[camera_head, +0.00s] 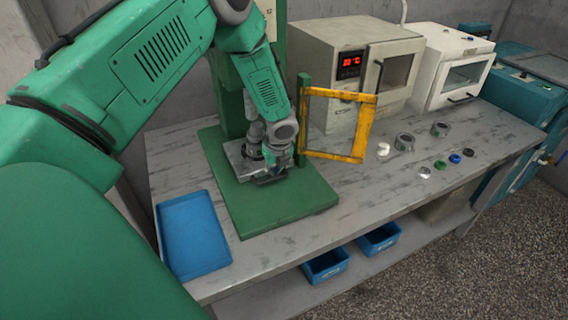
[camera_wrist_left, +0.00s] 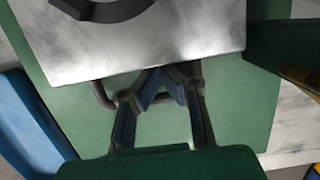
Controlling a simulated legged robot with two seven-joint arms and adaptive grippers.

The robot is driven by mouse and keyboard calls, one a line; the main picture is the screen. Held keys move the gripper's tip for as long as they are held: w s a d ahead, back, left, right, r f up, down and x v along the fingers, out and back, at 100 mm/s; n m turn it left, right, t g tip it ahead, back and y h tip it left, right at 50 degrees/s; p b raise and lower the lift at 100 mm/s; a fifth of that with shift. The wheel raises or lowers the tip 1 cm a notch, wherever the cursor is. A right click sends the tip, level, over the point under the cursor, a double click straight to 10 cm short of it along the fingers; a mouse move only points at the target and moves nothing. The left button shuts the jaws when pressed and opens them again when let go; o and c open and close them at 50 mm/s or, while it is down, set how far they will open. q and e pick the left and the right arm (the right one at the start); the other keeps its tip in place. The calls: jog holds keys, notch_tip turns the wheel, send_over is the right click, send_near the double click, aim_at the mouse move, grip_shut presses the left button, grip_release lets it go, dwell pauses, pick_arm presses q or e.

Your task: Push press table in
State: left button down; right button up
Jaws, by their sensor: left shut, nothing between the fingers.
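The press table is a light metal plate (camera_head: 233,150) on the green press base (camera_head: 268,205), under the press column; my left arm hides part of it. It fills the top of the left wrist view (camera_wrist_left: 190,40), with a dark curved part on it and a bent handle (camera_wrist_left: 101,95) at its near edge. My left gripper (camera_head: 268,179) is low over the green base at the table's front edge. In the left wrist view its fingertips (camera_wrist_left: 160,78) are together and empty, at or very near that edge; contact is unclear. My right gripper is not in view.
A yellow guard frame (camera_head: 366,130) hangs open on a green post right of the press. A blue tray (camera_head: 193,235) lies left. Ovens (camera_head: 405,50) stand behind. Several rings and small parts (camera_head: 404,141) lie on the bench at right. Blue bins (camera_head: 326,266) sit below.

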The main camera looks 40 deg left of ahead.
pick_arm(q)
jog(key=shift+w+a+f, duration=0.1)
jog(key=shift+w+a, duration=0.1)
jog(key=shift+a, duration=0.45)
jog(key=shift+w+a+f, duration=0.1)
jog(key=shift+w+a, duration=0.05)
jog(key=shift+a, duration=0.45)
jog(key=shift+r, duration=0.2)
jog(key=shift+w+d+r, duration=0.25)
jog(key=shift+d+r, duration=0.05)
jog(key=shift+d, duration=0.15)
jog(key=shift+s+a+f, duration=0.1)
jog(key=shift+s+a, duration=0.05)
jog(key=shift+a, duration=0.2)
jog(key=shift+r, duration=0.45)
jog(key=v, duration=0.5)
jog(key=shift+d+r, duration=0.65)
jog(key=shift+r, duration=0.05)
